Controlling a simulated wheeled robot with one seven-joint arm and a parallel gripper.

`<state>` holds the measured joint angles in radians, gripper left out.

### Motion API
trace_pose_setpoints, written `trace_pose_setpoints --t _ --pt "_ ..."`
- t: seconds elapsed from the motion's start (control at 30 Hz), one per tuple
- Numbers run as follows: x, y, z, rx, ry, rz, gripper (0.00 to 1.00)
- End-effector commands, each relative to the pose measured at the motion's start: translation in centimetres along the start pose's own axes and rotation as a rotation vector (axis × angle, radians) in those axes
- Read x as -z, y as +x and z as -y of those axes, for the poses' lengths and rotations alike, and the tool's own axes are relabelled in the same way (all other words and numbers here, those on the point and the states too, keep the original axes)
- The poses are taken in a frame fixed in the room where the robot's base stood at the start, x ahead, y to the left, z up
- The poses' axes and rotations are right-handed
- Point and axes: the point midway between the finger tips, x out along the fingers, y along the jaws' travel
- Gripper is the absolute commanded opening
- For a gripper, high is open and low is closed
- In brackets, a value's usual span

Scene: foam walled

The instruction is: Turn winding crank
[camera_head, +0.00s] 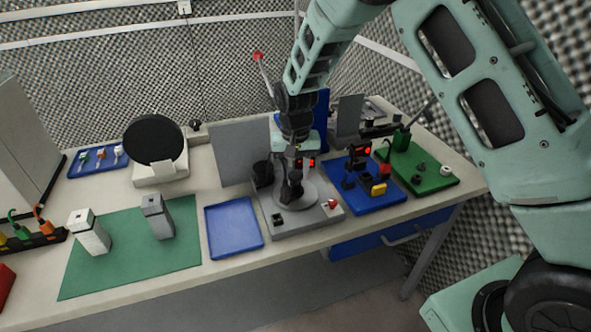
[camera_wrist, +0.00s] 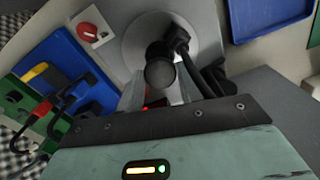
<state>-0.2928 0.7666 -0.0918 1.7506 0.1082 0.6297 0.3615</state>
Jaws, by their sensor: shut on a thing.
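The winding crank has a black round knob (camera_wrist: 160,73) and a dark arm, over a round grey disc (camera_wrist: 133,42) on a grey base plate. In the head view, the crank (camera_head: 292,190) stands on the grey base (camera_head: 275,222) at the middle of the bench. My gripper (camera_head: 298,163) comes down on it from above and hides its upper part. In the wrist view, the two fingers of my gripper (camera_wrist: 155,97) are shut on the crank's knob, one on each side.
A blue tray (camera_head: 234,227) lies left of the base, beside a green mat (camera_head: 135,262) with two grey blocks. A blue board (camera_head: 375,203) with small devices and a green board (camera_head: 440,184) are on the right. A grey panel (camera_head: 235,150) stands behind.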

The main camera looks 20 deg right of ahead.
Motion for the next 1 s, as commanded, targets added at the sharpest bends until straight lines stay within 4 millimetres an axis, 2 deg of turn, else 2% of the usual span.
trace_pose_setpoints --t 1.0 --pt "0.18 -0.24 0.05 0.003 0.507 -0.005 0.13"
